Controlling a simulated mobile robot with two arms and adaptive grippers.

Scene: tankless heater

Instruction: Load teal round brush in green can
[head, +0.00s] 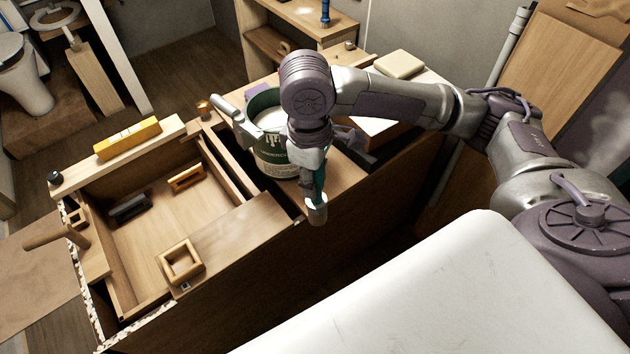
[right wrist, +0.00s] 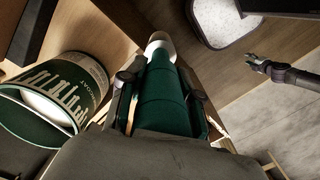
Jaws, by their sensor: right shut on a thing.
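The green can (head: 275,155) stands open on the wooden workbench, with a pale label band and white inside its mouth. It also shows at the left of the right wrist view (right wrist: 84,88). My right gripper (head: 314,172) is shut on the teal round brush (head: 319,183), just right of the can and in front of it. The brush has a teal body and a pale tip that points down in the head view. In the right wrist view the brush (right wrist: 163,98) lies between both fingers, apart from the can.
The bench (head: 240,235) has a sunken tray area with a black block (head: 130,208) and an orange-framed piece (head: 186,177). A yellow level (head: 127,138) lies on its far rim. A square wooden frame (head: 180,262) sits nearer. A cream block (head: 399,64) lies behind my right arm.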

